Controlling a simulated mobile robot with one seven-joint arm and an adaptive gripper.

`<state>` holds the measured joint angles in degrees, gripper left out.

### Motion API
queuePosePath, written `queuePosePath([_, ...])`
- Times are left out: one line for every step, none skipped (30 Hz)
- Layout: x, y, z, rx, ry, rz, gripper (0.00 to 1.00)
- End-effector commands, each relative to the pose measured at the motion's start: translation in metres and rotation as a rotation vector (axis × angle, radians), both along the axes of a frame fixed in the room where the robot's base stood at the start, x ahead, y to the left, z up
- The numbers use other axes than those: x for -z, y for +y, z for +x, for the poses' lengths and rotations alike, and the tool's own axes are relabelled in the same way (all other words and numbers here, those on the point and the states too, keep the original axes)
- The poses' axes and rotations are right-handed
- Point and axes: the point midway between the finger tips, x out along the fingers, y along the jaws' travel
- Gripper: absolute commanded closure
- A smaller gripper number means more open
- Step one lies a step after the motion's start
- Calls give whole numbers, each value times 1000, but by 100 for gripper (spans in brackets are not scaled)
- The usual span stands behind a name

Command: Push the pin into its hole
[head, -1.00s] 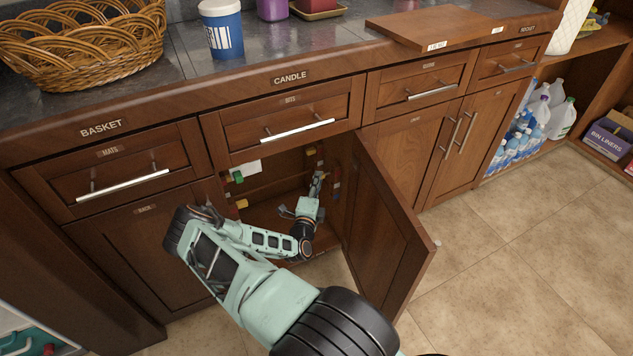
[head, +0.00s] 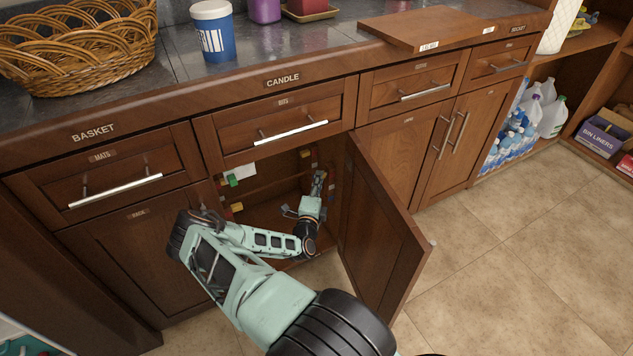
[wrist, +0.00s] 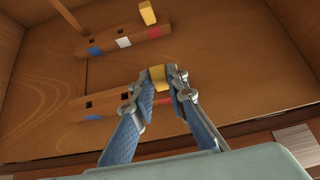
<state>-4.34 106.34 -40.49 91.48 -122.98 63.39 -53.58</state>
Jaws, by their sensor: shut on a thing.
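My gripper (wrist: 160,80) is shut on a yellow pin (wrist: 158,73) in the wrist view, with the pin's end showing between the fingertips. It is at a wooden rail (wrist: 104,103) with dark holes and blue and red marks. The fingers hide part of this rail, and I cannot tell whether the pin is in a hole. A second rail (wrist: 110,46) farther up has blue, white and red marks, and another yellow pin (wrist: 147,12) stands out near it. In the head view my gripper is inside the open cabinet, too small to see clearly.
The cabinet door (head: 385,215) stands open on the right of my arm. A green piece (head: 233,180) and a yellow piece (head: 237,207) show at the cabinet's left side. Drawers with bar handles (head: 290,132) are above the opening. The tiled floor (head: 510,240) at the right is clear.

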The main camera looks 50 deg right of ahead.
Motion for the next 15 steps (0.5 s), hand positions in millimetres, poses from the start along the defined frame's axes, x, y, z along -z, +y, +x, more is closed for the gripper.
queuePosePath([0, -2, -1, 0, 1, -1, 100])
queuePosePath([0, -2, -1, 0, 1, -1, 100])
queuePosePath([0, -3, -1, 0, 1, -1, 100])
queuePosePath([0, -4, -1, 0, 1, -1, 100])
queuePosePath([0, -5, -2, 1, 1, -1, 100])
queuePosePath([0, -6, -2, 1, 1, -1, 100])
queuePosePath([0, -5, -2, 0, 0, 0, 83])
queuePosePath([0, -5, -2, 0, 0, 0, 80])
queuePosePath([0, -5, -1, 0, 0, 0, 75])
queuePosePath([0, -5, -1, 0, 0, 0, 72])
queuePosePath([0, -5, -1, 0, 0, 0, 69])
queuePosePath([0, -5, -1, 0, 0, 0, 66])
queuePosePath([0, -5, -1, 0, 0, 0, 66])
queuePosePath([0, -5, -1, 0, 0, 0, 66])
queuePosePath([0, -5, -1, 0, 0, 0, 66])
